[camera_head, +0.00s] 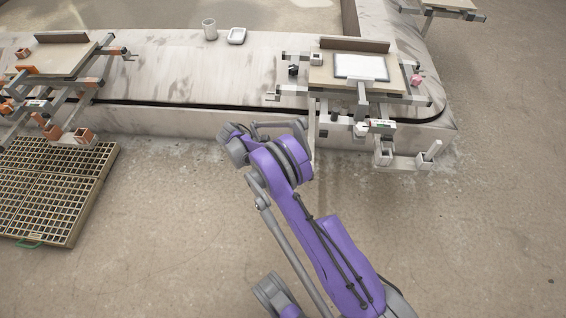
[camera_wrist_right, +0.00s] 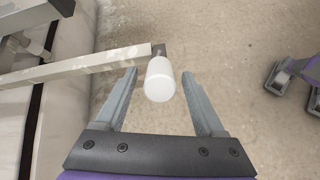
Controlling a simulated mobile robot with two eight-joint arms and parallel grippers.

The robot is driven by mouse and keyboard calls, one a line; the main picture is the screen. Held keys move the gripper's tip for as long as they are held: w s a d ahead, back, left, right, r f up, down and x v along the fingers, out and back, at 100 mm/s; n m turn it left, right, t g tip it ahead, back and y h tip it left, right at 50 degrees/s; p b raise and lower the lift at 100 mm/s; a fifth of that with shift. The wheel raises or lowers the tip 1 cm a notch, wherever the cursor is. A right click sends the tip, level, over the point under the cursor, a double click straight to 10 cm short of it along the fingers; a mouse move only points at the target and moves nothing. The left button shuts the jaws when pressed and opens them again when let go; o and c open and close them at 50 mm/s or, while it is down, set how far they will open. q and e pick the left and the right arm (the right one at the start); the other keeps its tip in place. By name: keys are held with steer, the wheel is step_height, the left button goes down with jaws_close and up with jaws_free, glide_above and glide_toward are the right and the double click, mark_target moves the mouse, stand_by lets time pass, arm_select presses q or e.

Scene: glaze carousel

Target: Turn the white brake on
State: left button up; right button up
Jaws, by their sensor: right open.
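In the right wrist view, a white rounded cylinder (camera_wrist_right: 159,80), which looks like the white brake's handle, sits at the end of a pale bar (camera_wrist_right: 75,68). My right gripper (camera_wrist_right: 159,74) is open, with one finger on either side of the white cylinder. Gaps show between it and both fingers, so it is not gripped. In the head view, my purple right arm reaches up to the carousel's front edge, and I cannot make out its fingertips or the white cylinder there. My left gripper is in neither view.
The stone carousel (camera_head: 170,120) carries a right station with a board (camera_head: 322,76) and a white tablet (camera_head: 361,66), and a left station (camera_head: 62,60). A cup (camera_head: 209,29) and a small white dish (camera_head: 237,35) stand between them. A gridded crate (camera_head: 72,238) lies at left. Floor at right is clear.

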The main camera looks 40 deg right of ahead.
steer(key=p+v, duration=0.2)
steer(key=v, duration=0.8)
steer(key=shift+w+a+r, duration=0.25)
